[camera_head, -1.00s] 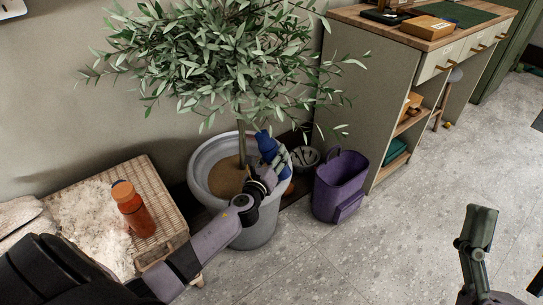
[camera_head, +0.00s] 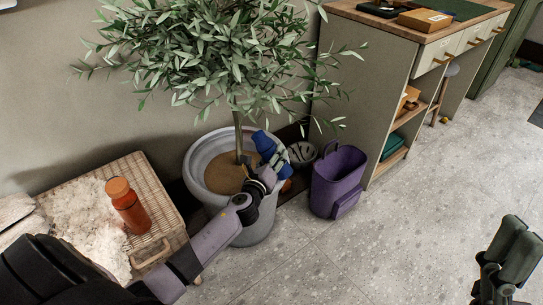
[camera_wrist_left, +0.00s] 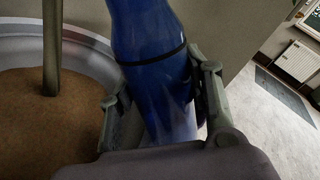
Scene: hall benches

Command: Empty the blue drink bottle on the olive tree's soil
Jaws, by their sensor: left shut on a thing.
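The blue drink bottle (camera_head: 264,143) is in my left gripper (camera_head: 268,163), above the right part of the olive tree's pot. It leans to the upper left in the head view. In the left wrist view the bottle (camera_wrist_left: 158,75) stands between both fingers (camera_wrist_left: 162,105), which are shut on it. The olive tree (camera_head: 205,45) rises from a round grey pot (camera_head: 197,161) with brown soil (camera_head: 224,174). The soil (camera_wrist_left: 45,115) and trunk (camera_wrist_left: 52,50) also show at the left of the wrist view. No liquid is visible. My right gripper (camera_head: 507,262) shows at the lower right; its fingers appear close together.
An orange bottle (camera_head: 129,207) stands on a wicker bench (camera_head: 160,215) with a pale fleece (camera_head: 85,215), left of the pot. A purple bin (camera_head: 338,182) and a small bowl (camera_head: 301,154) are right of it. A desk (camera_head: 365,95) stands behind the bin. The front floor is clear.

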